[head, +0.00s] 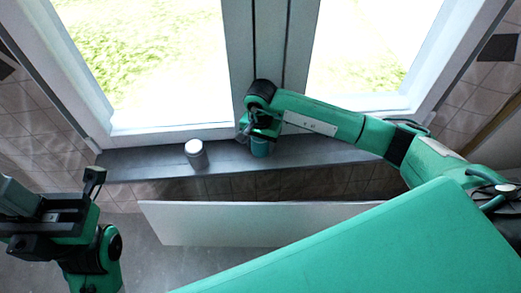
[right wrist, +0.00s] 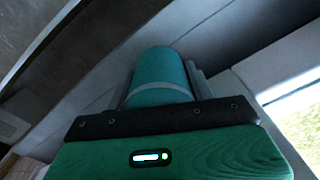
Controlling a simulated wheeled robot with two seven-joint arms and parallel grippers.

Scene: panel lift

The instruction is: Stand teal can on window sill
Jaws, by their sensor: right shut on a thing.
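The teal can (head: 260,148) is at the window sill (head: 225,158), below my right gripper (head: 258,138) in the head view. My right gripper is shut on the can, which looks upright. The can (right wrist: 158,75) also fills the middle of the right wrist view, with a pale band around it. I cannot tell whether its base touches the sill. My left gripper (head: 92,185) is at the lower left of the head view, away from the sill, and its jaw opening is not clear.
A grey can with a white top (head: 195,153) stands on the sill to the left of the teal can. The window frame (head: 268,45) rises behind the sill. A white panel (head: 230,223) lies below and in front of the sill. Bare sill shows on both sides.

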